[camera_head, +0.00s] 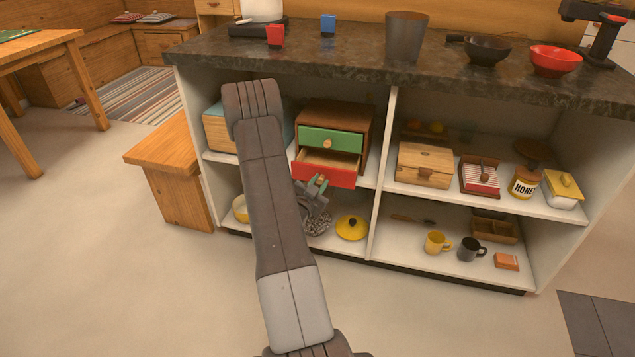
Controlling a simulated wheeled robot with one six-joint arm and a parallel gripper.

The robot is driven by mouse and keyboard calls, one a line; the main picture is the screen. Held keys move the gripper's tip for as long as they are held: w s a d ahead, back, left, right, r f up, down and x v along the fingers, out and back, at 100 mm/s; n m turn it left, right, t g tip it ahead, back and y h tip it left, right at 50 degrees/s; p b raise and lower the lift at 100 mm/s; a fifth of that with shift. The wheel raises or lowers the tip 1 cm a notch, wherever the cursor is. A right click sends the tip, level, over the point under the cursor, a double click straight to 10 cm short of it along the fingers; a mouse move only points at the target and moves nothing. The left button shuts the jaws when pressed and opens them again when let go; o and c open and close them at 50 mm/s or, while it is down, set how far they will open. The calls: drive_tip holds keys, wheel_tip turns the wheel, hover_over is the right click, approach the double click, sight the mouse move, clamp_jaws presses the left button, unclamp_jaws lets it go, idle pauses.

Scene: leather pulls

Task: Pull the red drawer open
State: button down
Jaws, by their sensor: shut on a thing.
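The red drawer (336,175) is the lower drawer of a small wooden chest (362,112) on the middle shelf. It stands partly out, and its light wooden inside shows behind the red front. My gripper (318,182) is at the left half of the red front, shut on the drawer's pull. The pull itself is mostly hidden by the fingers. My arm crosses the view left of the chest and hides part of the shelf.
A blue-topped box (219,130) is left of the chest, partly behind my arm. A white divider (383,145) stands to its right. A yellow lid (352,227) lies on the bottom shelf below. A wooden bench (170,160) stands left. The floor in front is clear.

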drive_tip(key=v, duration=0.3)
drive_tip(key=b+v, duration=0.1)
drive_tip(key=shift+s+d, duration=0.15)
drive_tip(key=shift+s, duration=0.15)
drive_tip(key=c, duration=1.3)
unclamp_jaws()
drive_tip(key=p+v, duration=0.1)
drive_tip(key=v, duration=1.2)
drive_tip(key=shift+s, duration=0.4)
drive_tip(key=b+x, duration=0.1)
drive_tip(key=x, duration=1.2)
drive_tip(key=shift+w, duration=0.35)
drive_tip(key=shift+w+d, duration=0.1)
drive_tip(key=shift+w, duration=0.2)
